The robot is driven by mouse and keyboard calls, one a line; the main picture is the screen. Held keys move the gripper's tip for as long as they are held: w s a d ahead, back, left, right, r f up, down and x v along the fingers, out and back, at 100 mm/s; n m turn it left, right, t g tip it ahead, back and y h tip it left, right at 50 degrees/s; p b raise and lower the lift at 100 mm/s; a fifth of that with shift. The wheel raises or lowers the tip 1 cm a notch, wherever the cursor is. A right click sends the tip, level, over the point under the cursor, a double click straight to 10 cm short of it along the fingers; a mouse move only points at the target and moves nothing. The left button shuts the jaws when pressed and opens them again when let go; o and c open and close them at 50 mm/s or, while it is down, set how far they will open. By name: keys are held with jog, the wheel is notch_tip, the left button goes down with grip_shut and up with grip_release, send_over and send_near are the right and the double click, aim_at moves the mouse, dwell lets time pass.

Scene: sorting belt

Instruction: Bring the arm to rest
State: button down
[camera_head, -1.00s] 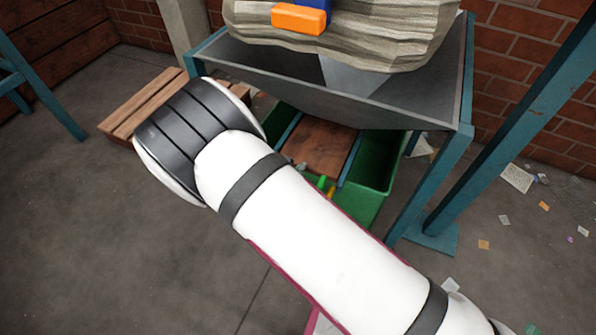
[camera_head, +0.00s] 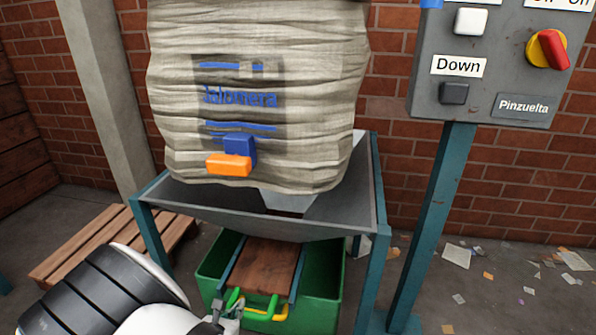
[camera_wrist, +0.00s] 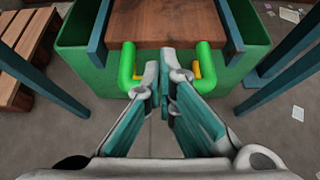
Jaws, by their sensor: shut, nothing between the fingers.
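My gripper (camera_wrist: 164,75) is shut and empty in the wrist view, its two fingertips together. It is in front of a wooden board (camera_wrist: 165,22) with two green handles. The left green handle (camera_wrist: 127,65) and the right green handle (camera_wrist: 205,65) stand on either side of the fingertips; I cannot tell whether the fingers touch anything. In the head view my gripper (camera_head: 232,312) shows small at the bottom, beside the handles and partly behind my arm. My arm fills the lower left corner there.
A green bin (camera_head: 322,290) is under the board, below a grey metal hopper (camera_head: 340,215). A large sack (camera_head: 255,60) hangs over the hopper, with a blue and an orange block (camera_head: 228,166) in front. A control box (camera_head: 490,60) stands at right. A wooden pallet (camera_head: 85,240) lies at left.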

jog(key=w+d+r+m+g+h, duration=0.1)
jog(key=w+d+r+m+h, duration=0.2)
jog(key=d+r+m, duration=0.5)
jog(key=w+d+r+m+g+h, duration=0.2)
jog(key=w+d+r+m+h, duration=0.15)
jog(key=d+r, duration=0.8)
jog(key=s+d+r+m+g, duration=0.3)
jog(key=s+d+r+m, duration=0.2)
jog(key=d+r, duration=0.3)
jog(key=s+d+r+m+g, duration=0.3)
jog(key=s+d+r+m, duration=0.25)
jog(key=d, duration=0.35)
jog(key=s+d+r+m+g+y, duration=0.2)
jog(key=s+d+m, duration=0.15)
jog(key=s, duration=0.45)
jog(key=s+d+r+m+g+y, duration=0.1)
jog(key=s+d+r+m, duration=0.25)
jog(key=s, duration=0.35)
jog(key=s+a+m+y, duration=0.4)
jog(key=s+m+y, duration=0.15)
jog(key=s, duration=0.65)
notch_tip(320, 180, up, 28)
jog(key=t+p, duration=0.4)
jog(key=p, duration=2.3)
jog(key=shift+h, duration=0.4)
jog(key=shift+d+r, duration=0.1)
